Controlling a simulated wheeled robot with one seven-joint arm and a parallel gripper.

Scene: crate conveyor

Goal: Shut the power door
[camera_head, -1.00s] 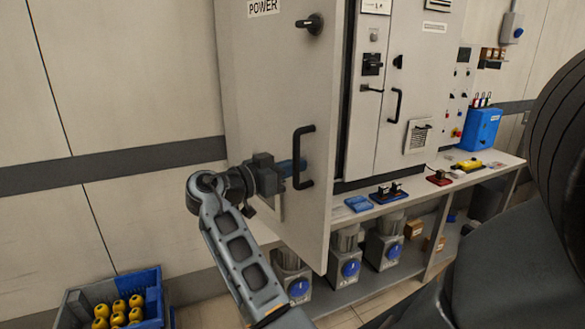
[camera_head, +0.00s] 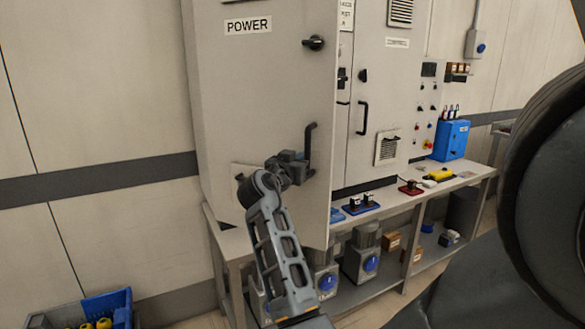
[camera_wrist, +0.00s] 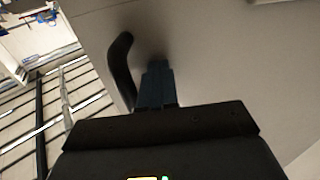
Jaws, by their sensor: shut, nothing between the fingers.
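The grey door (camera_head: 262,110) marked POWER stands ajar in the head view, its right edge swung out in front of the cabinet face. My gripper (camera_head: 303,172) is at the handle's lower end. In the wrist view my blue fingers (camera_wrist: 157,80) are shut and empty, close to the door surface (camera_wrist: 220,60). They lie just right of the handle (camera_wrist: 121,68); I cannot tell whether they touch it or the door.
The control cabinet (camera_head: 385,90) stands right of the door, above a workbench (camera_head: 435,183) holding a blue box (camera_head: 450,140) and small parts. Motors (camera_head: 362,262) sit below.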

